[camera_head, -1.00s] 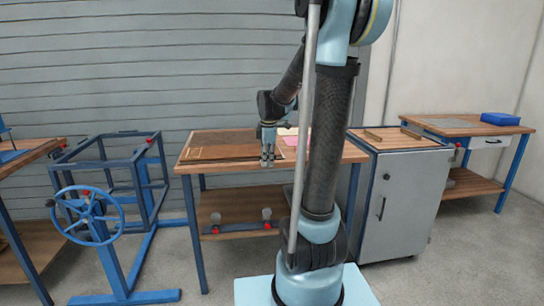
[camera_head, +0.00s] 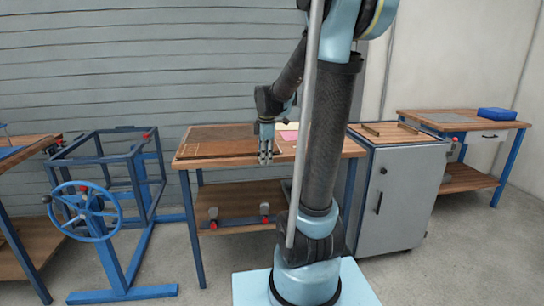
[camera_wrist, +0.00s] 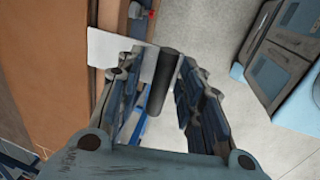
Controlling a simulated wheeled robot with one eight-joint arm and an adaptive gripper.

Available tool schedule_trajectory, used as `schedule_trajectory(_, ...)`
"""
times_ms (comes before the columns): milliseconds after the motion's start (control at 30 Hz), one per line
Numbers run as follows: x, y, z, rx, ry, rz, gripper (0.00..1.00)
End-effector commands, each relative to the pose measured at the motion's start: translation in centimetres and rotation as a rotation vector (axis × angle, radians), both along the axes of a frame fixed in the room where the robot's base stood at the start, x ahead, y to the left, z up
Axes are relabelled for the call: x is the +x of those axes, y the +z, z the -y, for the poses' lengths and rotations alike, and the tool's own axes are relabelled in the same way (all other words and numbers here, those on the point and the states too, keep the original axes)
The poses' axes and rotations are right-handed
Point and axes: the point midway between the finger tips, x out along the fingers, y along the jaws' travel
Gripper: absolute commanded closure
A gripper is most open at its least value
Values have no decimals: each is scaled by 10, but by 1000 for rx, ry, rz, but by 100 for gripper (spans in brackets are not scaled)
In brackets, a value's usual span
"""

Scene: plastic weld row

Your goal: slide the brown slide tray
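The brown slide tray (camera_head: 215,137) appears as a dark brown flat panel on the left of the middle wooden table. My gripper (camera_head: 265,157) points down at the table's front edge, right of the panel. In the wrist view my gripper (camera_wrist: 163,62) has its fingers apart on either side of a dark round bar (camera_wrist: 163,85). Narrow gaps show beside the bar, so I see no firm grip. A white plate (camera_wrist: 118,52) lies behind the left finger and the bar. How the bar joins the tray is hidden.
A pink and white item (camera_head: 288,134) lies on the table behind my gripper. A blue frame with a handwheel (camera_head: 84,212) stands left. A grey cabinet (camera_head: 403,195) stands right, with another bench (camera_head: 450,122) beyond. Clear floor lies in front.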

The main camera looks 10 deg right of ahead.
Motion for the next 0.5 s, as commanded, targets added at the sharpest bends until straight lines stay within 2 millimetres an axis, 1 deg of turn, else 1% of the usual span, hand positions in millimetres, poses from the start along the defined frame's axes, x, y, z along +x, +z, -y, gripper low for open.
schedule_trajectory(133, 0, 1, 0, 0, 0, 0, 65)
schedule_trajectory(267, -2, 9, 0, 0, 0, 0, 65)
schedule_trajectory(367, -4, 20, 0, 0, 0, 0, 65)
schedule_trajectory(500, -8, 42, 0, 0, 0, 0, 65)
